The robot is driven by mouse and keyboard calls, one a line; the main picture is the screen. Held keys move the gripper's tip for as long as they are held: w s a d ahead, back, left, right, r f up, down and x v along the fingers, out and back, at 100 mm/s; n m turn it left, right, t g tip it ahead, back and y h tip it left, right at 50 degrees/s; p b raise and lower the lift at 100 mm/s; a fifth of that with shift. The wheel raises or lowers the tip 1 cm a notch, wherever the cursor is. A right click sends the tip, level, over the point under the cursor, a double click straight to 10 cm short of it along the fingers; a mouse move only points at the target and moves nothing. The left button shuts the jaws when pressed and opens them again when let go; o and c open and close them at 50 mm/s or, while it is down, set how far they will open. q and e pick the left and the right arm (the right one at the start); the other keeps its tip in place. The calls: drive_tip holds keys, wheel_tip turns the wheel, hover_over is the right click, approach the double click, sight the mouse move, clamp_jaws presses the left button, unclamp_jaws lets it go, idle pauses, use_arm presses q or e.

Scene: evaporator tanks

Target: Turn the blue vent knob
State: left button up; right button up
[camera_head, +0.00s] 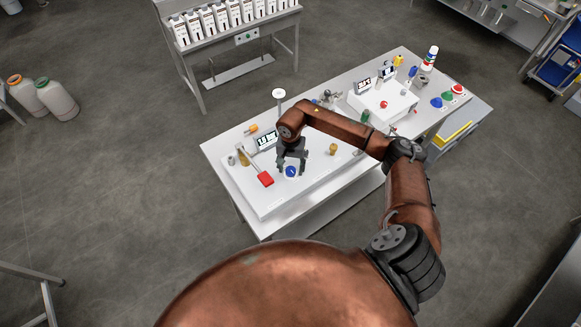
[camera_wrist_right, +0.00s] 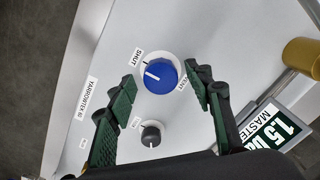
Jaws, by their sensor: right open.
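The blue vent knob (camera_head: 291,171) sits on the white panel near its front edge, just past my right gripper's fingertips in the head view. In the right wrist view the blue knob (camera_wrist_right: 160,76) has a white pointer line aimed up and left, near the "SHUT" label; a "VENT" label is partly covered by a finger. My right gripper (camera_head: 291,162) is open. Its two green-padded fingers (camera_wrist_right: 160,88) appear on either side of the knob, with gaps to it; whether they are level with it I cannot tell. My left gripper is not in view.
A small dark knob (camera_wrist_right: 151,135) lies below the blue one in the wrist view. A red-handled lever (camera_head: 265,179) is to the left, and a brass knob (camera_head: 333,149) to the right. A display (camera_head: 266,140) stands behind. The panel's front edge is clear.

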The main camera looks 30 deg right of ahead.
drive_tip(key=c, duration=1.1)
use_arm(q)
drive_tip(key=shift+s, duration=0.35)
use_arm(e)
drive_tip(key=shift+c, duration=0.2)
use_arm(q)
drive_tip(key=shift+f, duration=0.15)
